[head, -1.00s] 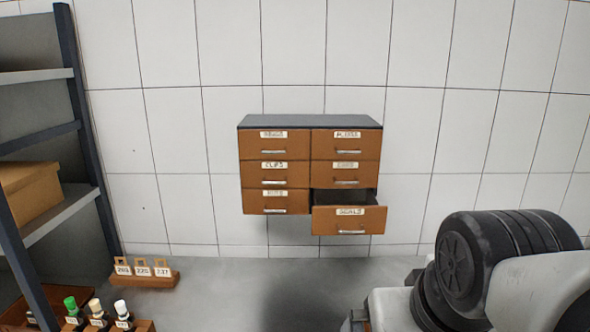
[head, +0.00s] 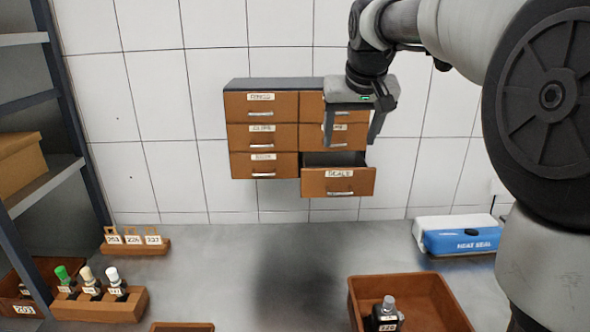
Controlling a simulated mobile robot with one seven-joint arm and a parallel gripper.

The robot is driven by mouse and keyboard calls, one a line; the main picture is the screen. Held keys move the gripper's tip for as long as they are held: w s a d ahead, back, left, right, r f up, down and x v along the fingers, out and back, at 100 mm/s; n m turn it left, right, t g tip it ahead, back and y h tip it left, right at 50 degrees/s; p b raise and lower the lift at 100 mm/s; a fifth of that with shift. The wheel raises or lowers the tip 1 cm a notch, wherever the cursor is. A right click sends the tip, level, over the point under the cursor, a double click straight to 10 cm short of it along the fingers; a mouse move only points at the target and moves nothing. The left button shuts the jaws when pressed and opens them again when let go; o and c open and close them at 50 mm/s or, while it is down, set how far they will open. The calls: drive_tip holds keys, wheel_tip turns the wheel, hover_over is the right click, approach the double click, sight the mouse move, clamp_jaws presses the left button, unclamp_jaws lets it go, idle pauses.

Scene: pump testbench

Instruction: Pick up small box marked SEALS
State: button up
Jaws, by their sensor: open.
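The small brown drawer box marked SEALS (head: 338,182) is the lower right one in a wall-hung cabinet (head: 262,85). It stands pulled out from the cabinet, with a dark opening behind its front and a metal handle on it. The label is blurred but reads like SEALS. My gripper (head: 352,143) hangs in front of the cabinet's right column, fingers pointing down, open and empty. Its fingertips appear just above the pulled-out drawer in the picture; I cannot tell the depth gap. The gripper partly hides the upper right drawers.
A brown bin (head: 415,295) with a dark bottle (head: 385,316) stands at the front. A blue and white pack (head: 458,236) lies at right. Tagged padlocks (head: 133,238) and a rack of small bottles (head: 100,304) are at left, beside a shelf (head: 45,188). The middle bench is clear.

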drive_tip(key=w+x, duration=0.1)
drive_tip(key=x, duration=0.3)
drive_tip(key=w+r+x, duration=0.1)
drive_tip(key=x, duration=0.9)
drive_tip(key=shift+w+d+r+p, duration=0.15)
drive_tip(key=shift+w+r+p, duration=0.2)
drive_tip(key=shift+w, duration=0.1)
drive_tip(key=shift+a+p+x, duration=0.2)
drive_tip(key=shift+x, duration=1.15)
drive_tip(key=shift+a+p+x, duration=0.15)
drive_tip(key=shift+a+x, duration=0.05)
drive_tip(key=shift+x, duration=1.15)
drive_tip(key=shift+s+f, duration=0.1)
drive_tip(key=shift+c, duration=0.5)
drive_tip(key=c, duration=1)
